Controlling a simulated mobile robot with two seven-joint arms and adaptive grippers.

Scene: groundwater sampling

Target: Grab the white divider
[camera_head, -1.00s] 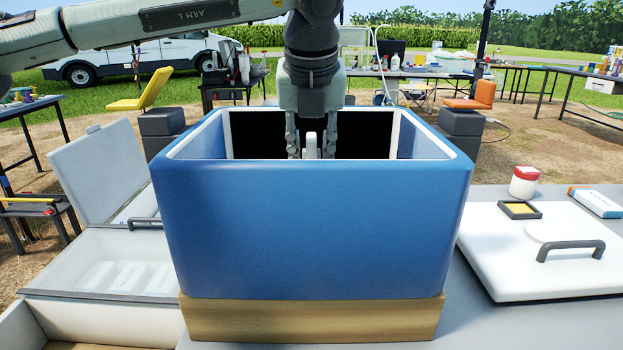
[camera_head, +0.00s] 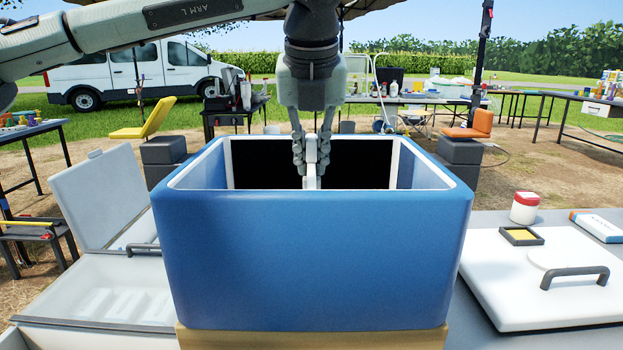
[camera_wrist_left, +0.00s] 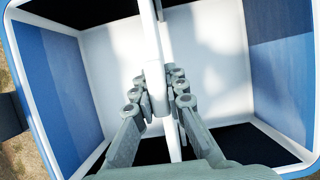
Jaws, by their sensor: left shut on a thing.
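The white divider (camera_head: 312,160) shows as a narrow upright white piece inside the blue cooler box (camera_head: 315,255). In the left wrist view the divider (camera_wrist_left: 153,50) runs as a thin white edge across the middle of the box. My left gripper (camera_head: 312,165) points down into the box opening, with its fingers shut on the divider, one on each side. In the left wrist view the fingers (camera_wrist_left: 158,95) press against it from left and right. The divider's lower part is hidden by the box's front wall in the head view. My right gripper is not in view.
The blue box stands on a tan block (camera_head: 310,342) on a grey table. A white lid with a dark handle (camera_head: 575,275) lies to the right, near a red-capped jar (camera_head: 525,207). An open white cooler (camera_head: 95,290) is on the left.

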